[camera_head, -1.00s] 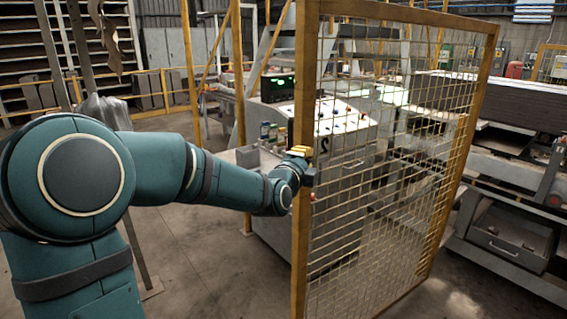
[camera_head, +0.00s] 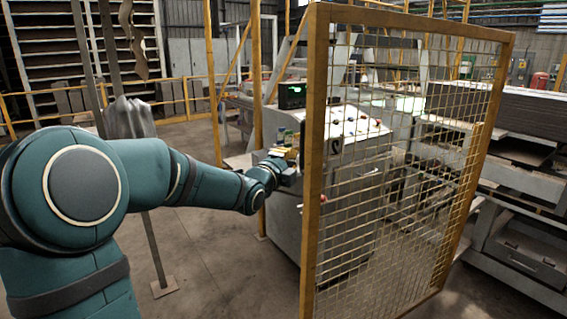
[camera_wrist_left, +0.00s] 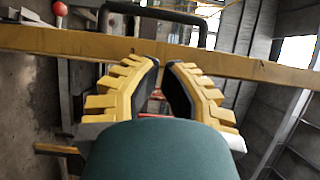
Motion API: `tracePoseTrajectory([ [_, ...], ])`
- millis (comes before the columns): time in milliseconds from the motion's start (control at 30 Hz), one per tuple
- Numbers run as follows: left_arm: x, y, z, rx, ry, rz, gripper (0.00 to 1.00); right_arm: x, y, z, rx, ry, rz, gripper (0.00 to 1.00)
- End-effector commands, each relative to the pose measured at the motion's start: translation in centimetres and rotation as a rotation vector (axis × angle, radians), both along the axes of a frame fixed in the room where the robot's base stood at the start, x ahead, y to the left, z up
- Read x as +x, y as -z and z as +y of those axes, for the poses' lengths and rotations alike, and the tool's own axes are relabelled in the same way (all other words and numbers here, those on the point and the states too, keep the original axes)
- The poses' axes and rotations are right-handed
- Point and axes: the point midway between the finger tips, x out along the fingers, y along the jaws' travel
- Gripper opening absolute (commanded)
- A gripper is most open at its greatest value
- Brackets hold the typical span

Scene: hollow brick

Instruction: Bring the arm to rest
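My left arm (camera_head: 150,175) is teal and reaches in from the left towards the middle of the head view. My left gripper (camera_head: 287,157), with yellow fingers, is at its end, just left of the gate's near yellow post. In the left wrist view the two ridged yellow fingers of this gripper (camera_wrist_left: 163,80) stand apart with black inner pads and nothing held between them. A yellow frame bar (camera_wrist_left: 255,70) crosses beyond the fingertips, with a black handle (camera_wrist_left: 205,28) on it. My right gripper is not in view.
A yellow-framed mesh gate (camera_head: 314,200) stands just right of the gripper. Behind it is a grey control cabinet (camera_head: 290,220) with a sloped panel. A metal rack (camera_head: 520,250) is at the right. Open floor (camera_head: 215,265) lies below the arm.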

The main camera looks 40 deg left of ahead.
Motion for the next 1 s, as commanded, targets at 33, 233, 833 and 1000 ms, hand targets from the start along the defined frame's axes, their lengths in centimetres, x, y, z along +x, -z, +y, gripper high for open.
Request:
tracePoseTrajectory([
  [33,-0.3,0.0,0.5,0.001,-0.002,-0.001,0.0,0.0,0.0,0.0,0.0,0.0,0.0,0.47],
  [233,-0.7,0.0,1.2,0.001,-0.001,0.0,0.0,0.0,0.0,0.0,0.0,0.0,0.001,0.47],
  [833,2.7,16.8,-8.9,-0.564,0.044,0.265,0.0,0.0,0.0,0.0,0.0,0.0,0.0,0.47],
  [1000,1.1,26.5,-15.4,-0.897,-0.022,0.454,0.0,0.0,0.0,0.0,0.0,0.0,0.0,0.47],
])
